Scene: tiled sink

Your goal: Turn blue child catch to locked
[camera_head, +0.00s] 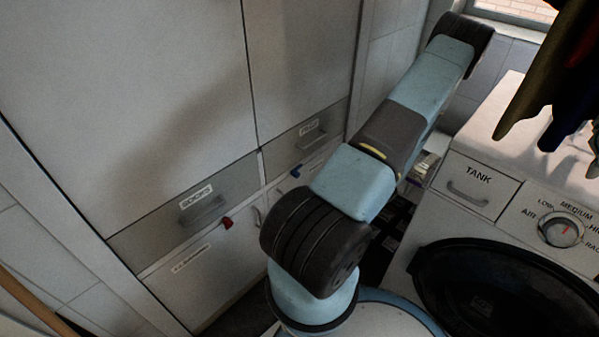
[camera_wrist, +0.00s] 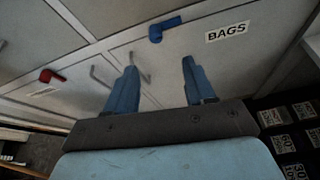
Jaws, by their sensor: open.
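The blue catch (camera_wrist: 165,28) sits on the upper edge of the pale cupboard door labelled BAGS (camera_wrist: 228,32). It looks bent, with one short part pointing down and a longer part running to the right. It is also a small blue piece in the head view (camera_head: 295,171), left of my arm. My gripper (camera_wrist: 160,68) is open and empty in the wrist view, its two blue fingers apart and pointing at the door front. The catch appears beyond the fingertips, with no contact visible. My gripper is hidden in the head view.
A red catch (camera_wrist: 52,75) sits on the neighbouring door at left. Metal bar handles (camera_wrist: 100,76) stand out near my fingers. Grey drawers, one labelled SOCKS (camera_head: 196,196), lie above the doors. A white dryer (camera_head: 512,205) stands at right, with dark labelled boxes (camera_wrist: 304,110) beside the cupboard.

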